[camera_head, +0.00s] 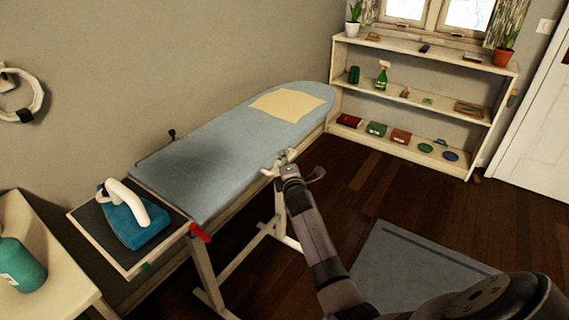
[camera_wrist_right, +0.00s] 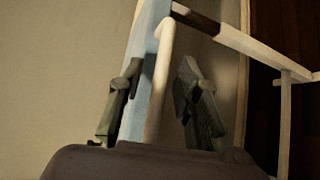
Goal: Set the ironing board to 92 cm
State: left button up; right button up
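The ironing board (camera_head: 225,145) has a blue cover and stands along the wall on pale legs (camera_head: 240,257). A red part (camera_head: 201,233) shows under its near end. My right gripper (camera_head: 285,158) is at the board's right long edge. In the right wrist view my right gripper (camera_wrist_right: 160,72) has its fingers apart, one on each side of a cream bar (camera_wrist_right: 161,75) beside the blue cover (camera_wrist_right: 143,60). I see gaps between the fingers and the bar. Whether the bar belongs to a lever is unclear. My left gripper is out of view.
A teal iron (camera_head: 135,222) rests on the dark tray at the board's near end. A yellow cloth (camera_head: 287,105) lies on the far end. A table with a teal bottle (camera_head: 18,266) is at left. A shelf (camera_head: 415,96) stands behind. A grey mat (camera_head: 405,275) lies on the floor.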

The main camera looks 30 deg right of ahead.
grip_shut()
dwell(0.4)
dwell(0.5)
